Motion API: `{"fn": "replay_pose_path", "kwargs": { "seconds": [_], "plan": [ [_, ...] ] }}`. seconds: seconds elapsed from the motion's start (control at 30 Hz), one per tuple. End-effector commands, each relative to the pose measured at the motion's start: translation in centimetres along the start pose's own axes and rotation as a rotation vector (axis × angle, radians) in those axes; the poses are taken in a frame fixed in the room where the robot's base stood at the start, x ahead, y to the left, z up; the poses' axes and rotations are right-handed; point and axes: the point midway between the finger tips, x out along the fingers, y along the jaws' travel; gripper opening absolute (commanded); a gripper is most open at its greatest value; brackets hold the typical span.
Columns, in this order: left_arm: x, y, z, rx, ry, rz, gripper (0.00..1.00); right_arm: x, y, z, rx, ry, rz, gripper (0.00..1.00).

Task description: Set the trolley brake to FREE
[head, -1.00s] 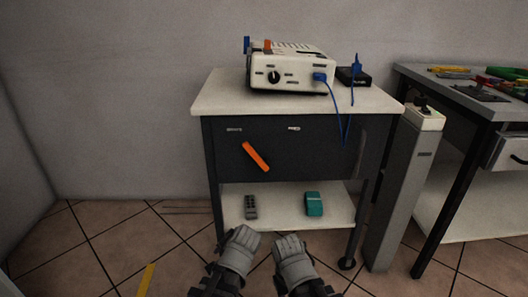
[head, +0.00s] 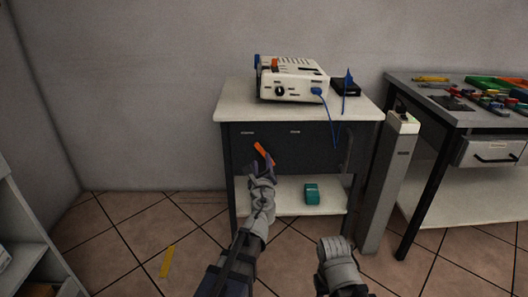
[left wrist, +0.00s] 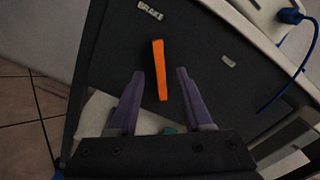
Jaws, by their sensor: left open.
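The trolley (head: 312,152) has a dark front panel with an orange brake lever (head: 264,153), slanting from upper left to lower right in the head view. A small label (head: 247,132) above its left reads BRAKE in the left wrist view (left wrist: 150,10). A second label (head: 295,131), too small to read, is to the right. My left gripper (head: 259,167) is in front of the lever's lower end. In the left wrist view its open purple fingers (left wrist: 160,73) stand either side of the lever (left wrist: 159,70), apart from it. My right gripper (head: 336,250) is low, right of centre; its jaws are unclear.
A white device (head: 292,80) with a blue cable (head: 331,122) hanging down the front stands on the trolley top, beside a black box (head: 346,88). A teal object (head: 311,193) lies on the lower shelf. A grey post (head: 385,190) and a workbench (head: 450,105) stand to the right.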

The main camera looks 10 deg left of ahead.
Motion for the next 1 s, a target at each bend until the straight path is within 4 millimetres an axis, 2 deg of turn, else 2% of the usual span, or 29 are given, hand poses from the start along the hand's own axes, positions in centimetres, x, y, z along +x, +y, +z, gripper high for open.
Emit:
{"fn": "replay_pose_path", "kwargs": {
  "seconds": [0.5, 0.83, 1.0],
  "plan": [
    [7.0, 0.0, 0.0, -0.003, 0.0, 0.002, 0.5, 0.0, 0.0, 0.0, 0.0, 0.0, 0.0, 0.5],
    [7.4, 0.0, 0.0, -0.004, 0.0, 0.002, 0.5, 0.0, 0.0, 0.0, 0.0, 0.0, 0.0, 0.5],
    [7.4, 0.0, 0.0, -0.004, 0.0, 0.002, 0.32, 0.0, 0.0, 0.0, 0.0, 0.0, 0.0, 0.5]
  ]
}}
